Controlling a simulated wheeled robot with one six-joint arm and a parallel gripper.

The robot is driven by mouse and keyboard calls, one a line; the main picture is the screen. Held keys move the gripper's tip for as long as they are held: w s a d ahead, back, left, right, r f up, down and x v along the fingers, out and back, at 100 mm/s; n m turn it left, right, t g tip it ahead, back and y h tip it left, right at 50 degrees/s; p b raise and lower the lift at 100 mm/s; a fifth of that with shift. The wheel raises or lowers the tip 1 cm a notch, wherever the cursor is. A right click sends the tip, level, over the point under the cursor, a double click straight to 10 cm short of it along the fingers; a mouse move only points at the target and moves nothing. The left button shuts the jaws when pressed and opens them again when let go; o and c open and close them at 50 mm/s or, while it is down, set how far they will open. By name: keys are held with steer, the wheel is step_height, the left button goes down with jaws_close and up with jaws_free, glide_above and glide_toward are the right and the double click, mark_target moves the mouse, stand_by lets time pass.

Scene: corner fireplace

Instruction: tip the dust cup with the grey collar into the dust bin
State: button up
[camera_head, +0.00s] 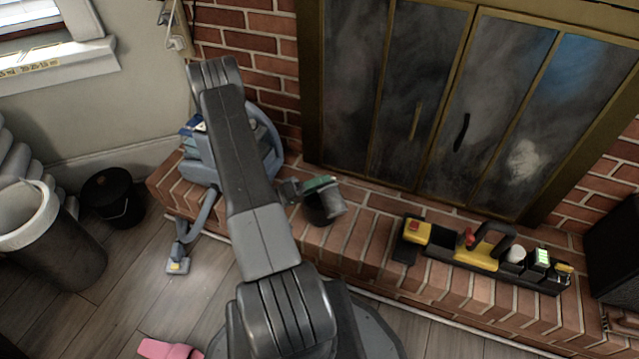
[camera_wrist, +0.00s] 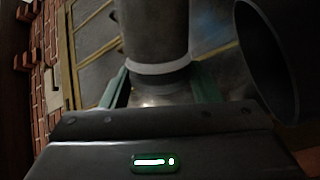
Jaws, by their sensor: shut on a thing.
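The dust cup with the grey collar (camera_wrist: 158,68) is between the green-padded jaws of my gripper (camera_wrist: 160,90) in the wrist view. The pale collar rings its grey body just above the jaws. In the head view my gripper (camera_head: 319,184) is shut on this grey cup (camera_head: 332,203) over the brick hearth. Its contents are hidden. A dark round container (camera_wrist: 272,60) is close beside it in the wrist view; a dark cup shape (camera_head: 317,213) also shows there in the head view. A tall grey bin with a white rim (camera_head: 52,222), likely the dust bin, stands on the floor far left.
A black lidded bucket (camera_head: 112,195) stands right of the bin. A vacuum cleaner (camera_head: 273,153) is on the hearth behind my arm, its nozzle (camera_head: 178,265) on the floor. A tool caddy (camera_head: 440,249) lies on the right hearth. Pink cloth (camera_head: 168,349) lies on the floor.

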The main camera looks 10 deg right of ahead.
steer(key=shift+f+n, duration=0.3)
steer(key=shift+n, duration=0.1)
steer(key=shift+f, duration=0.15)
steer(key=shift+f+n, duration=0.15)
steer(key=shift+n, duration=0.35)
steer(key=shift+f, duration=0.15)
stand_by(0.3)
steer(key=shift+f+n+b, duration=0.2)
steer(key=shift+n+b, duration=0.15)
steer(key=shift+n, duration=0.05)
steer(key=shift+f, duration=0.1)
steer(key=shift+f+n+t, duration=0.25)
steer(key=shift+n+t, duration=0.15)
steer(key=shift+n, duration=0.1)
steer(key=shift+f, duration=0.15)
